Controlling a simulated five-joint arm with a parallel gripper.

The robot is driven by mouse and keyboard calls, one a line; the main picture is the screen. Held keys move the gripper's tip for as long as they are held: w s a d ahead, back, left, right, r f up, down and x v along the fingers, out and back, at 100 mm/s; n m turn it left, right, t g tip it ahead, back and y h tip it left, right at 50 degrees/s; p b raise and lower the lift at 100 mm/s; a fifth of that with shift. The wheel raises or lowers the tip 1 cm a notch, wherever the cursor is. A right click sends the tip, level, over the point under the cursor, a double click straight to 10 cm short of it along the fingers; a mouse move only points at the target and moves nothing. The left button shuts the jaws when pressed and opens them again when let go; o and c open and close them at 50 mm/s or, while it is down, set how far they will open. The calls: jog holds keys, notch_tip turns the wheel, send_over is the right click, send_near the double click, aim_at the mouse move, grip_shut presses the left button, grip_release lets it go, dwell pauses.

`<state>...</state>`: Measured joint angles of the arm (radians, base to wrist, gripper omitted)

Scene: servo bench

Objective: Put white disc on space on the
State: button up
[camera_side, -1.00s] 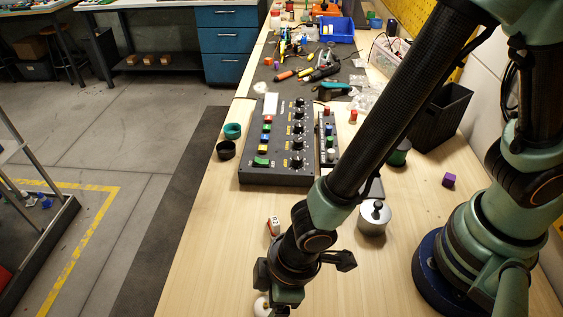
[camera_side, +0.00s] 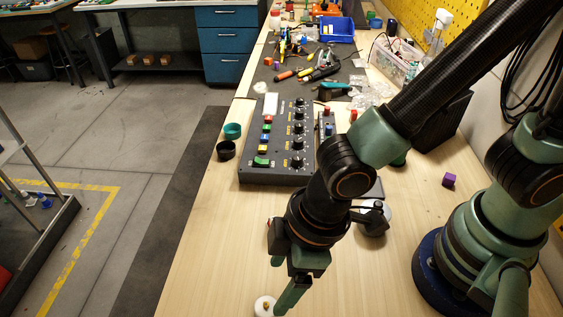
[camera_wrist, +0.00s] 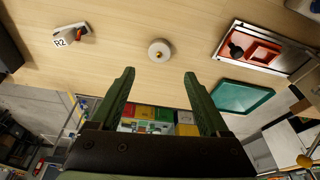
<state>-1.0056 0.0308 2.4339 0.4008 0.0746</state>
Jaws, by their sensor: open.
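The white disc (camera_side: 265,304), with a small brass-coloured centre, lies on the wooden bench near the bottom edge of the side view. In the wrist view the disc (camera_wrist: 160,50) is ahead of the gap between my fingertips, roughly centred and not between them. My gripper (camera_side: 281,287) is open and empty, its green fingers pointing down next to the disc. Both fingers of the gripper (camera_wrist: 159,73) show apart in the wrist view. A board of coloured squares (camera_wrist: 146,113) is partly hidden behind the fingers; I cannot tell whether it holds the space in the task.
A label tag reading R2 (camera_wrist: 70,36) lies left of the disc. A teal tray (camera_wrist: 242,97) and a tray with red parts (camera_wrist: 258,47) are at right. A dark control panel (camera_side: 280,150), a metal lidded pot (camera_side: 374,219) and a purple cube (camera_side: 449,180) stand on the bench.

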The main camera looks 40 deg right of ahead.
jog(key=w+d+r+m+t, duration=0.1)
jog(key=w+d+r+m, duration=0.2)
jog(key=w+d+r, duration=0.3)
jog(key=w+d+r+m+t, duration=0.1)
jog(key=w+d+r+m, duration=0.3)
jog(key=d, duration=0.5)
jog(key=d+r+m+t+h, duration=0.1)
jog(key=d+r, duration=0.1)
jog(key=d, duration=0.5)
jog(key=d+r+m+t+h, duration=0.1)
jog(key=d+r+m, duration=0.1)
jog(key=d, duration=0.4)
jog(key=shift+w+d+r+m+h, duration=0.2)
jog(key=shift+d+r+m+h, duration=0.15)
jog(key=shift+r, duration=0.45)
